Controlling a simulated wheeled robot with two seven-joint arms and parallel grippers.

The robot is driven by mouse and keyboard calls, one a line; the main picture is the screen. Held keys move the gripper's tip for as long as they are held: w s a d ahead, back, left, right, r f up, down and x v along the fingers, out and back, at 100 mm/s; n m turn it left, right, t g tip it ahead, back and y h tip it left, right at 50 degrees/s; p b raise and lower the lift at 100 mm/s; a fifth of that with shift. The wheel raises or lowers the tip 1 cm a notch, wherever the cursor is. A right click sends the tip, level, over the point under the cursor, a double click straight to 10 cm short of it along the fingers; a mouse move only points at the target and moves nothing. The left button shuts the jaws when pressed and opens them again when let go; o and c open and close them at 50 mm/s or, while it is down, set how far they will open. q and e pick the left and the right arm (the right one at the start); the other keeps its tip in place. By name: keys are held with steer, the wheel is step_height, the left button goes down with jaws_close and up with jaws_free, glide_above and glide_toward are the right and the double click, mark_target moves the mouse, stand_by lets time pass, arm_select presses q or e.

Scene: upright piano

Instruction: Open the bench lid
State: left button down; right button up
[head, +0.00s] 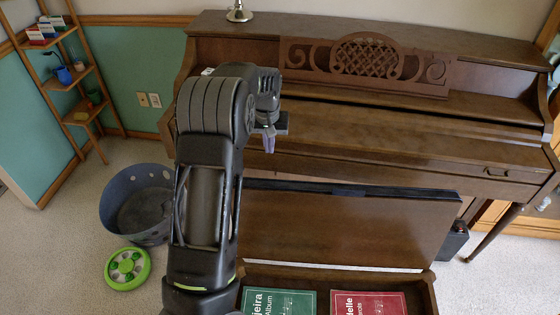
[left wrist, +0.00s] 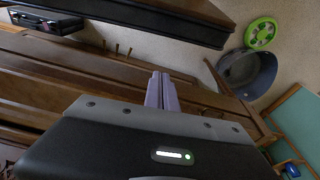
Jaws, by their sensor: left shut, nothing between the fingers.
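The brown wooden bench lid (head: 335,228) stands raised, nearly upright, in front of the piano in the head view, with a black strip along its top edge. The open bench (head: 327,273) is below it, and books lie inside. The lid also shows as a dark slab at the top of the left wrist view (left wrist: 165,14). My left gripper (head: 268,143) is shut and empty, above and behind the lid near the piano's keyboard cover, apart from the lid. Its purple fingers are together in the left wrist view (left wrist: 161,90). My right gripper is not seen.
The upright piano (head: 390,145) stands just behind the lid. A green book (head: 280,301) and a red book (head: 368,302) lie in the bench. A grey basket (head: 120,205) and a green round toy (head: 128,268) are on the floor at left. A shelf (head: 68,85) stands beyond.

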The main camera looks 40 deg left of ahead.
arm_select(q)
steer(key=shift+r, duration=0.1)
stand_by(0.3)
step_height(320, 180, down, 9)
steer(key=s+d+p, duration=0.1)
steer(key=s+p, duration=0.1)
steer(key=p, duration=0.1)
stand_by(0.6)
steer(key=shift+w+d, duration=0.1)
